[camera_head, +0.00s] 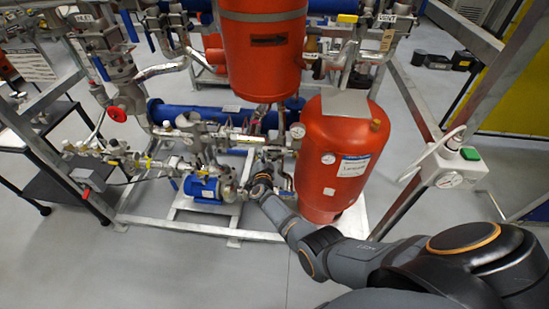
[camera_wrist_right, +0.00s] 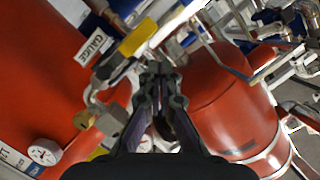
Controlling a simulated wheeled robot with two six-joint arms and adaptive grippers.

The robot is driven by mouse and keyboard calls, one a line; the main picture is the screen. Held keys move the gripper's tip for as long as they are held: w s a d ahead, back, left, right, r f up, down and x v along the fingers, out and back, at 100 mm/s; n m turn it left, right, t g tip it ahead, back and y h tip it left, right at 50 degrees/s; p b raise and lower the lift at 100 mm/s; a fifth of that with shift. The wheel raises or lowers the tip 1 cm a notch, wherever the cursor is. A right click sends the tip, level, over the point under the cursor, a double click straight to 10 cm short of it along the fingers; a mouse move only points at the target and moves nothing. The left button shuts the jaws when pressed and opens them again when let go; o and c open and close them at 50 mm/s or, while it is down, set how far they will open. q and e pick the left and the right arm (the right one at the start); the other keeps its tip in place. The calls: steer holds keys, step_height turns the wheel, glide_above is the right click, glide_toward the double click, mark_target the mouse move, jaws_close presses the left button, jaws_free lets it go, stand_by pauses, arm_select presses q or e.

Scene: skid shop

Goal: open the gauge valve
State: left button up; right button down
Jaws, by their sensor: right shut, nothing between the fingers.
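A tag reading GAUGE (camera_wrist_right: 95,42) hangs in the right wrist view beside a valve with a yellow lever (camera_wrist_right: 138,37). The lever lies just beyond and slightly left of my right fingertips. My right gripper (camera_wrist_right: 162,75) is shut and empty, with its fingers together; I cannot tell whether they touch the valve. In the head view my right gripper (camera_head: 261,182) is low among the pipes, left of the red vessel (camera_head: 322,185) and right of the blue pump (camera_head: 203,188). I cannot make out the gauge valve there. My left gripper is not in view.
A red tank (camera_head: 262,45) hangs above the pipework, and a blue horizontal pipe (camera_head: 215,113) runs behind. A dial gauge (camera_wrist_right: 44,152) sits by the red vessel in the wrist view. Metal frame rails (camera_head: 405,205) stand at right. Grey floor (camera_head: 150,270) is clear in front.

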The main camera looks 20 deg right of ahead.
steer(key=s+a+r+p, duration=0.4)
steer(key=s+r+p, duration=0.2)
steer(key=s, duration=0.2)
steer(key=shift+s+a, duration=0.15)
steer(key=shift+s, duration=0.25)
steer(key=s+f+n+g+y+b, duration=0.2)
steer(key=s+f+n, duration=0.1)
steer(key=s+f, duration=0.55)
steer(key=s+f+n+g+y+b, duration=0.25)
steer(key=s+f, duration=0.25)
steer(key=f, duration=0.7)
steer(key=s+f+n+g+y+b, duration=0.15)
steer(key=s+f+n, duration=0.25)
steer(key=s+f, duration=0.5)
steer(key=s+d+f+n+g+b, duration=0.1)
steer(key=s+d+f+g, duration=0.1)
steer(key=s+f, duration=0.3)
steer(key=s+d+f+n+g+b, duration=0.1)
steer(key=s+f, duration=0.5)
steer(key=s, duration=0.7)
steer(key=s+d+f+n+g+b, duration=0.2)
steer(key=s+d+f+g+b, duration=0.1)
steer(key=s, duration=0.7)
step_height(320, 180, down, 3)
steer(key=shift+d+r+g+h, duration=0.1)
steer(key=shift+d+g+h, duration=0.4)
steer(key=shift+g, duration=0.3)
